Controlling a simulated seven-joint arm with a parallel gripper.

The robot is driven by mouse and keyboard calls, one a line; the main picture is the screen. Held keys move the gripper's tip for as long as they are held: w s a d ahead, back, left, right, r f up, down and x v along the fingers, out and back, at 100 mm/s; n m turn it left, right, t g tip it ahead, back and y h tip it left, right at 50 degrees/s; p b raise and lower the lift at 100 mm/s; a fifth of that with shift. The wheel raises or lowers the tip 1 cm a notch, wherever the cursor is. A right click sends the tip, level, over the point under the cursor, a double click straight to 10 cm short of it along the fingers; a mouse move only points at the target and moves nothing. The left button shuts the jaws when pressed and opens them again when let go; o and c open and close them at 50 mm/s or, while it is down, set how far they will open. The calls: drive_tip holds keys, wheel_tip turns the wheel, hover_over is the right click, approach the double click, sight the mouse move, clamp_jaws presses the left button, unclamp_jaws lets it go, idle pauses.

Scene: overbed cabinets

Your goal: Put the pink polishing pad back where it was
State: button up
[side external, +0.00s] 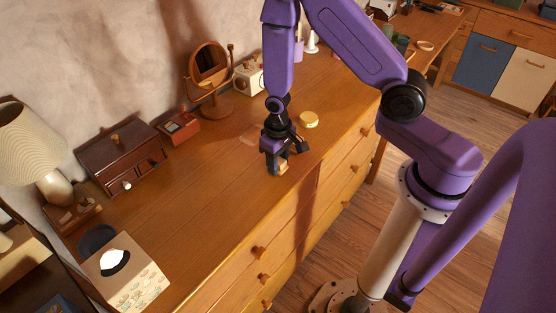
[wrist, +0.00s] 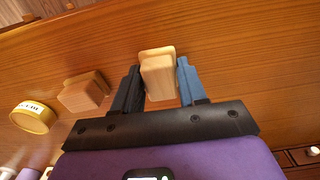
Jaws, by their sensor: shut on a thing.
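My gripper (wrist: 157,82) is shut on a pale tan-pink block (wrist: 158,70), with one finger on each side of it. In the side external view my gripper (side external: 281,165) points down, low over the wooden dresser top, and a bit of the block (side external: 284,168) shows at the fingertips. I cannot tell whether the block touches the wood. A second block (wrist: 84,91), slightly more orange, lies on the dresser left of my gripper in the wrist view. Neither block is clearly pink, so colour alone does not show which is the polishing pad.
A round gold tin (side external: 308,119) stands nearby; it also shows in the wrist view (wrist: 33,117). A mirror (side external: 209,70), red box (side external: 180,128), brown chest (side external: 122,158) and lamp (side external: 35,150) line the wall. A tissue box (side external: 128,279) stands front left. The dresser's middle is mostly clear.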

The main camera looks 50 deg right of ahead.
drive_tip(key=shift+f, duration=0.1)
drive_tip(key=o, duration=0.9)
drive_tip(key=shift+o, duration=0.2)
wheel_tip(320, 180, up, 12)
drive_tip(key=s+r+n, duration=0.6)
drive_tip(key=s, duration=0.4)
drive_tip(key=s+a+r+n, duration=0.1)
drive_tip(key=s+r+n, duration=0.4)
drive_tip(key=s, duration=0.6)
drive_tip(key=shift+s+a+r+n, duration=0.2)
drive_tip(key=shift+a+r+n, duration=0.15)
drive_tip(key=shift+n, duration=0.45)
